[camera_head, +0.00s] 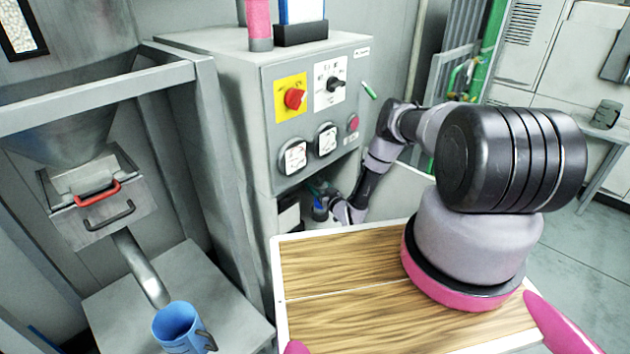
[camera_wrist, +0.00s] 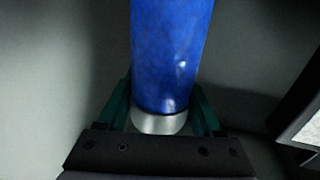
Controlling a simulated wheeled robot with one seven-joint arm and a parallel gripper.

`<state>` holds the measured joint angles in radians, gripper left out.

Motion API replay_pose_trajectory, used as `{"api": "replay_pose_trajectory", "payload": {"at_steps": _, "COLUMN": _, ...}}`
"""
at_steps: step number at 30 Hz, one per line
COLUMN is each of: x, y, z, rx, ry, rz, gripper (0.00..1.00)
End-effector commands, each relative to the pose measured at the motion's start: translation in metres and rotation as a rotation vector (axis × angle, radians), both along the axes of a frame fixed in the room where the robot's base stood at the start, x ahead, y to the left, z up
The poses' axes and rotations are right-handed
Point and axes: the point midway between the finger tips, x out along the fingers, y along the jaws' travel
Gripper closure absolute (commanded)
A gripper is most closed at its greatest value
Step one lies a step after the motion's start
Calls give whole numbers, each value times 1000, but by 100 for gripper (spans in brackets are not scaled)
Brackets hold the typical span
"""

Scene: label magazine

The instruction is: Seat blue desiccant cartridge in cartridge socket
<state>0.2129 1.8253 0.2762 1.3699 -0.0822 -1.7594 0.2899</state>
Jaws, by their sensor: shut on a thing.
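The blue desiccant cartridge, a blue cylinder with a silver end cap, fills the upper middle of the wrist view (camera_wrist: 170,55). My gripper (camera_wrist: 160,100) has its green fingers shut on it, one on each side near the silver cap. In the head view my gripper is small and partly hidden, reaching into the dark recess under the grey control cabinet. A bit of blue shows there at the cartridge (camera_head: 320,213). I cannot make out the cartridge socket in either view, nor whether the cartridge's far end touches anything.
The grey control cabinet (camera_head: 235,110) with a red knob (camera_head: 294,98) and gauges stands above the recess. A wood-topped tray (camera_head: 340,265) lies in front. A steel hopper frame (camera_head: 205,130) and a blue mug (camera_head: 177,328) are at left. Grey walls lie close around the cartridge.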

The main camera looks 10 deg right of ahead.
Motion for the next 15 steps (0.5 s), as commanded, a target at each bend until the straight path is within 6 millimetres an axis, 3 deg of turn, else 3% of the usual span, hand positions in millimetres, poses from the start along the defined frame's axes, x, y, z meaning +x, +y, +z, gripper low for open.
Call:
{"api": "replay_pose_trajectory", "payload": {"at_steps": 2, "x": -7, "y": -3, "z": -8, "rx": 0, "ry": -1, "rz": -1, "gripper": 100}}
{"api": "replay_pose_trajectory", "payload": {"at_steps": 15, "x": -7, "y": -3, "z": -10, "rx": 0, "ry": -2, "rz": 0, "gripper": 100}}
